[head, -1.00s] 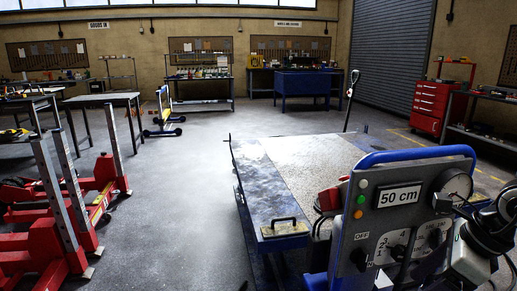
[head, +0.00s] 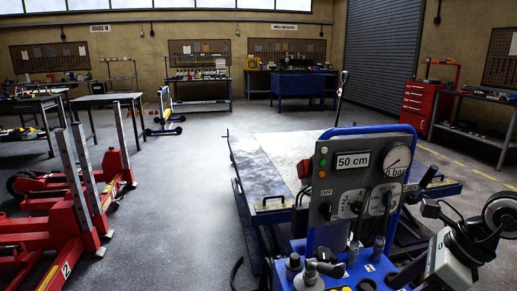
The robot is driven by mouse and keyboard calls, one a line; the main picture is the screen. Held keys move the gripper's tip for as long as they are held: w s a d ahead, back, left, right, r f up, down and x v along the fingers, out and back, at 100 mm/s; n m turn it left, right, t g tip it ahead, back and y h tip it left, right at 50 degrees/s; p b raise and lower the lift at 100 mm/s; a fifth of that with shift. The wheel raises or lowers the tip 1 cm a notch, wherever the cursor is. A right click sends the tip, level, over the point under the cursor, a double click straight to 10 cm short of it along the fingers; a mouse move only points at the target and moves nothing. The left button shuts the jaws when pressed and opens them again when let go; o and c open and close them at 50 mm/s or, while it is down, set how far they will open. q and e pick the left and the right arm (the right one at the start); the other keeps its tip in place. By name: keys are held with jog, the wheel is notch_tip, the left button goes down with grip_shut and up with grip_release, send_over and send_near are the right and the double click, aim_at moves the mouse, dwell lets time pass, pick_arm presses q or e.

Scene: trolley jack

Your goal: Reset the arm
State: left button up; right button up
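A control panel (head: 361,175) with a blue tube frame stands at the lower right in the head view. Its display reads 50 cm. Its round gauge (head: 397,158) has a red needle, with "0 bar" marked below. A blue base (head: 330,279) with black and metal fittings is below. My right gripper (head: 441,212), dark, is at the lower right, apart from the panel; its fingers are unclear. My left gripper is not in view.
A blue-framed platform (head: 262,165) with a black handle lies behind the panel. Red jacks (head: 75,215) with grey posts stand at left. Workbenches, a blue cabinet (head: 302,86) and a red tool chest (head: 428,105) line the back. The floor between is open.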

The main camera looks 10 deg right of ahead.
jog(key=a+r+m+t+y, duration=0.3)
jog(key=a+m+y, duration=0.8)
jog(key=a, duration=1.1)
jog(key=d+f+m+t+h+p, duration=0.1)
jog(key=d+f+m+t+h, duration=0.35)
jog(key=f+m, duration=0.6)
jog(key=d+f+m+t+h, duration=0.35)
jog(key=f+m+h, duration=0.3)
jog(key=m, duration=0.75)
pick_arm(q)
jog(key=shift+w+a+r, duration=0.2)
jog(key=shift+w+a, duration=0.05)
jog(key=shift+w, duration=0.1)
pick_arm(e)
jog(key=s+a+f+m+g+h, duration=0.1)
jog(key=s+f+m+g, duration=0.4)
jog(key=s+f, duration=0.8)
jog(key=shift+s+a+f+m+h, duration=0.25)
jog(key=shift+s+f+m+h, duration=0.2)
jog(key=shift+f+m, duration=0.6)
